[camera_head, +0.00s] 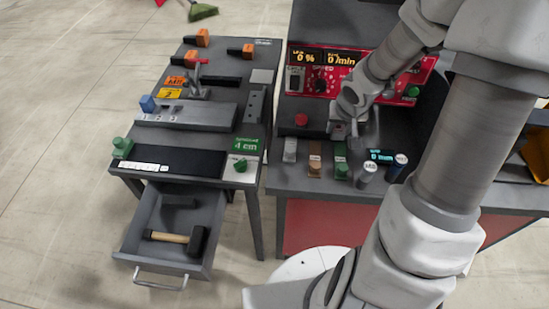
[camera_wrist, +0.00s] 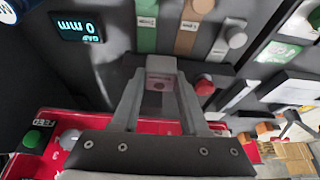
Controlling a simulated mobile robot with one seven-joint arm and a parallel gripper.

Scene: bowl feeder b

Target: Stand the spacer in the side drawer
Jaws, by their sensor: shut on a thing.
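My gripper (camera_head: 347,130) is low over the dark bench top, in front of the red panel. The side drawer (camera_head: 137,244) stands open under the left table. A hammer (camera_head: 175,237) with a wooden handle lies in it, with a low dark block (camera_head: 180,202) behind.
Grey, brown (camera_head: 314,167) and green strips with knobs lie just in front of my gripper. Two labelled cylinders (camera_head: 367,173) and a small display (camera_head: 381,155) stand to their right. A red button (camera_head: 301,120) is to the left. Floor shows between table and bench.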

